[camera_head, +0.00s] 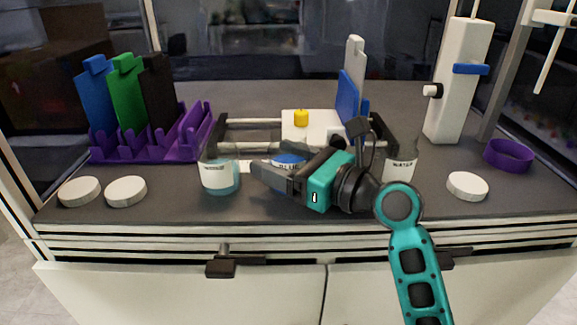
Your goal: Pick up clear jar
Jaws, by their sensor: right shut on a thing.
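My right gripper (262,162) reaches in from the right, low over the middle of the bench, with its fingers pointing left. It is shut on a small clear jar with blue in it and a white label (287,164); the fingers and gripper body hide much of this jar. A second clear jar (219,176) with a white label and pale teal liquid stands upright just left of the fingertips. A third clear jar (400,168) with a white label stands right of the gripper, partly hidden by my wrist. My left gripper is not in view.
A purple rack (150,142) with blue, green and black plates stands at the left. White round lids (126,191) lie at the front left, another (467,186) at right. A black-framed device with a yellow knob (301,117) is behind. A white stand (459,85) and purple ring (508,156) are right.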

